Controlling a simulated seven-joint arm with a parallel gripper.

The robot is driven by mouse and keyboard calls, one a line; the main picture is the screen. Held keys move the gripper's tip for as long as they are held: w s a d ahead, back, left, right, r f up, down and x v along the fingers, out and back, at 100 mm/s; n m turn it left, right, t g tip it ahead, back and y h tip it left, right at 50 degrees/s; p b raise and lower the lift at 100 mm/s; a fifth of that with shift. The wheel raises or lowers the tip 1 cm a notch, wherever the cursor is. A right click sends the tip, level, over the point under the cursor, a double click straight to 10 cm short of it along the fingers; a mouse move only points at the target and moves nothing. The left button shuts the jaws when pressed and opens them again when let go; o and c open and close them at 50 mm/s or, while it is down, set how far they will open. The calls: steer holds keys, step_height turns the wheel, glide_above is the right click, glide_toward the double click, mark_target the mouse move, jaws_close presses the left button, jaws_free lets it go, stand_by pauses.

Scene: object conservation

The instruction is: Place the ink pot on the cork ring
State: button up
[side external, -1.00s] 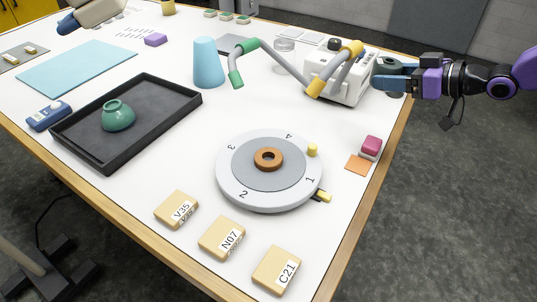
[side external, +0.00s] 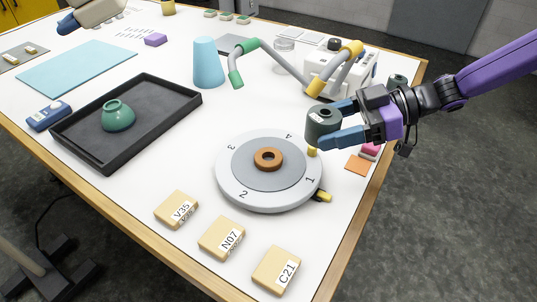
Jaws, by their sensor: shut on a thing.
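The ink pot (side external: 319,130) is a dark grey-green cylinder with a round opening on top and a small pale label. My gripper (side external: 328,124) is shut on it, with a blue finger on either side. The pot looks upright and held up, above and right of the turntable's rim in the picture. The cork ring (side external: 268,168) is brown with a dark centre hole and lies bare at the middle of the numbered turntable (side external: 228,185).
The turntable has yellow knobs at its right edge. Several labelled tan blocks (side external: 222,238) lie in front. A jointed arm (side external: 270,65) and a white machine (side external: 345,88) stand behind. Another dark object (side external: 397,80) shows behind my gripper.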

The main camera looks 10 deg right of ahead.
mark_target(275, 158)
steer(key=w+a+f+m+t, duration=0.1)
steer(key=w+a+f, duration=0.1)
steer(key=w+a+f+m+t+h, duration=0.1)
steer(key=w+a+f, duration=0.1)
steer(key=a, duration=0.1)
steer(key=w+a+f+m+t, duration=0.1)
steer(key=w+a+t, duration=0.1)
steer(key=a, duration=0.1)
steer(key=shift+w+f+m+h, duration=0.15)
steer(key=shift+f+m+h, duration=0.15)
steer(key=shift+f+m, duration=0.1)
steer(key=shift+a+f, duration=0.1)
steer(key=shift+f, duration=1.4)
steer(key=shift+f, duration=0.15)
steer(key=o, duration=1.1)
steer(key=shift+o, duration=0.2)
steer(key=shift+d+r, duration=0.25)
steer(key=shift+d, duration=0.05)
steer(key=v, duration=1.1)
steer(key=shift+s+d, duration=0.15)
steer(key=shift+s, duration=0.15)
